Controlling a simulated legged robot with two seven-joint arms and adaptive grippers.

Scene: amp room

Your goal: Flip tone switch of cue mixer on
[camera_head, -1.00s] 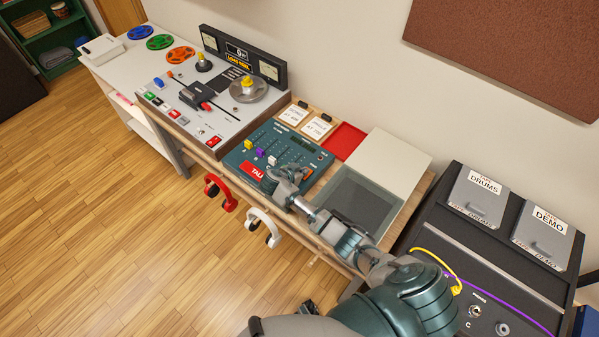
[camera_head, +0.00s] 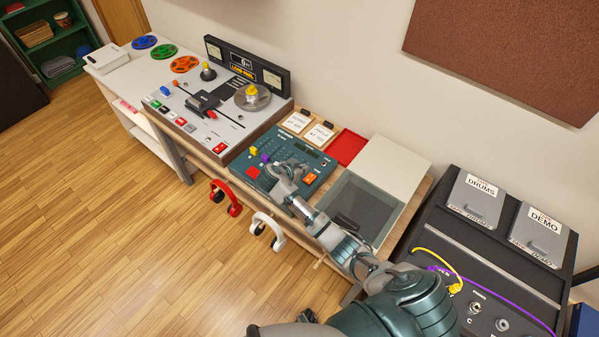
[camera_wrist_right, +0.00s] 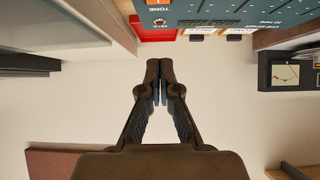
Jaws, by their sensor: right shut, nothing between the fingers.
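The cue mixer (camera_head: 262,153) is a dark teal panel with coloured knobs on the bench. An orange switch (camera_head: 311,178) shows near its right front corner. In the right wrist view the mixer (camera_wrist_right: 240,8) is at the top right, with an orange switch (camera_wrist_right: 158,2) cut by the top edge beside the printed word TONE. My right gripper (camera_head: 284,171) is over the mixer, left of the orange switch, and hides part of the panel. In the wrist view my right gripper (camera_wrist_right: 164,68) is shut and empty. A small dark part at the bottom of the head view may be my left gripper.
A tape deck (camera_head: 222,131) stands left of the mixer. A red tray (camera_head: 346,147) and a recessed box (camera_head: 359,208) lie to its right. Red headphones (camera_head: 226,197) and white headphones (camera_head: 268,230) hang at the bench front. A black cabinet (camera_head: 490,255) stands at the right.

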